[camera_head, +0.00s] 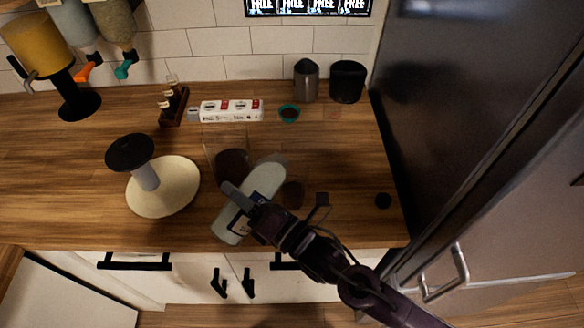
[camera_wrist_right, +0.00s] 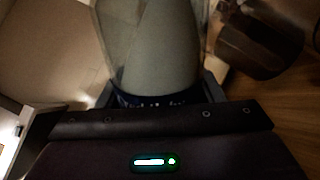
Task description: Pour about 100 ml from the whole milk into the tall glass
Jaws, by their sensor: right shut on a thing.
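The whole milk bottle (camera_head: 262,183) is pale with a dark label and lies slanted across the head view, its upper end to the upper right. My right gripper (camera_head: 243,202) is shut around its middle. In the right wrist view the pale bottle (camera_wrist_right: 155,50) rises from between the fingers, with clear wall showing around it. A clear, tall vessel with a dark base (camera_head: 231,164), perhaps the tall glass, stands just behind and left of the bottle. The bottle's mouth and any flow of milk cannot be made out. My left gripper is not in view.
A round dark item (camera_head: 292,194) is close right of the bottle. A white stand with a black top (camera_head: 163,187) is left. The fridge (camera_head: 465,100) bounds the right.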

